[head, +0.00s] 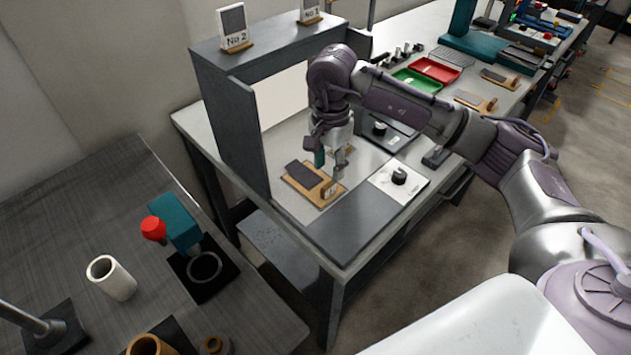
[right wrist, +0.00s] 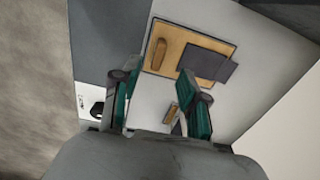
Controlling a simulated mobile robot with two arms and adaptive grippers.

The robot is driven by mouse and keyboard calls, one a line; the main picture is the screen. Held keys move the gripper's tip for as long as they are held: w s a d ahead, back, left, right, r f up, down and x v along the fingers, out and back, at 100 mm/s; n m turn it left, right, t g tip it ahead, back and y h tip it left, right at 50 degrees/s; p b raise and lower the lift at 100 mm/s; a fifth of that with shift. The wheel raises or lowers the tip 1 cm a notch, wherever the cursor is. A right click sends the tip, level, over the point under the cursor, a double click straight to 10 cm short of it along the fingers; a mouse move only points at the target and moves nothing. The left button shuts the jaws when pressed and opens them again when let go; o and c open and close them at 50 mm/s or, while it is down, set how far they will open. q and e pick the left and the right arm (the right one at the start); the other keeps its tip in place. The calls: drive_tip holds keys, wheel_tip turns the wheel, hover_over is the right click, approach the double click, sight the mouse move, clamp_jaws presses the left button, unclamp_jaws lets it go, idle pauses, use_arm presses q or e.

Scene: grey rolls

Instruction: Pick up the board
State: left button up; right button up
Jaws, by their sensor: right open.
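The board (head: 309,193) is a flat wooden plate lying on the pale worktop of the middle table. A dark rectangular plate (head: 301,174) and a small upright wooden block with a label (head: 328,189) are on it. In the right wrist view the board (right wrist: 175,45) lies beyond the fingertips, with its wooden block (right wrist: 158,54) toward the left and the dark plate (right wrist: 205,62) at the right. My right gripper (head: 330,164) is open and empty, above the board's back right edge. It shows from behind in the right wrist view (right wrist: 160,78). My left gripper is in neither view.
A second small wooden piece (right wrist: 171,113) lies between the fingers' bases in the wrist view. A white panel with a black knob (head: 398,179) is right of the board. A grey shelf (head: 228,130) stands left. Red and green trays (head: 434,70) are farther back.

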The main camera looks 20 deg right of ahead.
sight(330, 183)
drive_tip(key=shift+f, duration=0.5)
drive_tip(key=shift+s+d+f+p, duration=0.15)
drive_tip(key=shift+f+p, duration=0.3)
drive_tip(key=shift+f, duration=0.7)
wheel_tip(330, 183, down, 2)
drive_tip(key=shift+d+f, duration=0.15)
drive_tip(key=shift+f, duration=0.3)
drive_tip(key=shift+c, duration=0.2)
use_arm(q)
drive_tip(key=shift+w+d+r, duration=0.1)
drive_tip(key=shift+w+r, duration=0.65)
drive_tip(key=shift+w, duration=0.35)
use_arm(e)
clamp_jaws()
